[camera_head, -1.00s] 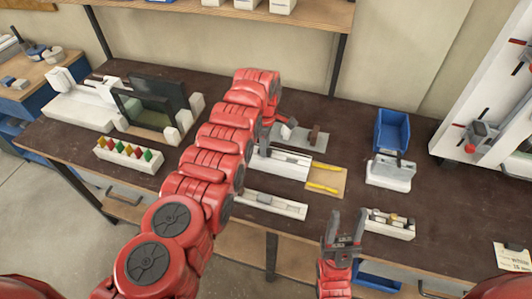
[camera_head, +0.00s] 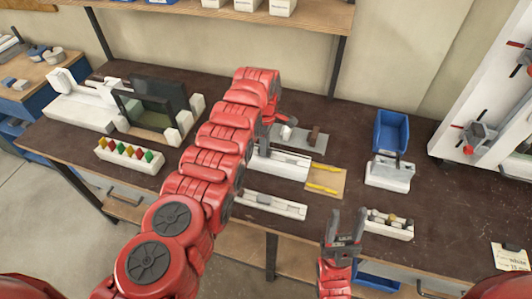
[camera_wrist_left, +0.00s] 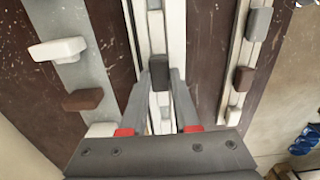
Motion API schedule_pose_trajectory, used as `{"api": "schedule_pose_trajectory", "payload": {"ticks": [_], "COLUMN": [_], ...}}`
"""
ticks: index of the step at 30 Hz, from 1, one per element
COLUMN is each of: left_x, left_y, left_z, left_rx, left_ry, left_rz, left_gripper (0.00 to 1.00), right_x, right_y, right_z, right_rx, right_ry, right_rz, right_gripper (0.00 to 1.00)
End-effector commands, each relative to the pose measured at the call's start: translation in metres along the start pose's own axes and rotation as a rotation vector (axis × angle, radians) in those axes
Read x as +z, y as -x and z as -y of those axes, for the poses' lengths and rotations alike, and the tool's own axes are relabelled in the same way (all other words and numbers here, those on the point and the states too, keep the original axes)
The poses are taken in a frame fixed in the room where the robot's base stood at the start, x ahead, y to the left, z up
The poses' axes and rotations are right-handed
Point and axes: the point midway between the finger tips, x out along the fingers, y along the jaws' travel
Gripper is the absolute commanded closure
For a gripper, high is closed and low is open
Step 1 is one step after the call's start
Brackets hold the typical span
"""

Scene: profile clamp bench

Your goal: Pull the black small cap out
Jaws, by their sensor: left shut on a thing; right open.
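The black small cap (camera_wrist_left: 159,72) sits between my left fingertips in the left wrist view. My left gripper (camera_wrist_left: 159,80) is shut on it, over a long white rail (camera_wrist_left: 172,28). I cannot tell whether the cap is still seated in the rail. In the head view my left arm reaches over the bench and largely hides its gripper and the cap. My right gripper (camera_head: 345,226) is open and empty near the bench's front edge, left of a small white block with round pieces (camera_head: 388,225).
A grey plate (camera_wrist_left: 78,75) bears white and brown knobs. In the head view a white fixture (camera_head: 270,205), a tan board with yellow strips (camera_head: 338,184), and a blue bin (camera_head: 390,131) stand nearby. The bench's right part is mostly clear.

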Motion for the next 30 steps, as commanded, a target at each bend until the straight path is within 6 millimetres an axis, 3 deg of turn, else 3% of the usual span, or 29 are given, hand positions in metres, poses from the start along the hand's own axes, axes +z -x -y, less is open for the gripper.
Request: {"api": "schedule_pose_trajectory", "payload": {"ticks": [14,30], "left_x": [0.0,0.0], "left_y": [0.006,0.039], "left_z": [0.0,0.0], "left_rx": [-0.001,0.0], "left_ry": [0.0,0.0], "left_rz": [0.0,0.0], "left_gripper": [1.0,1.0], "right_x": [-0.001,-0.005], "right_y": [-0.006,-0.031], "right_z": [0.0,-0.002], "right_rx": [0.0,0.0], "right_ry": [0.0,0.0], "right_rz": [0.0,0.0], "right_gripper": [0.5,0.5]}}
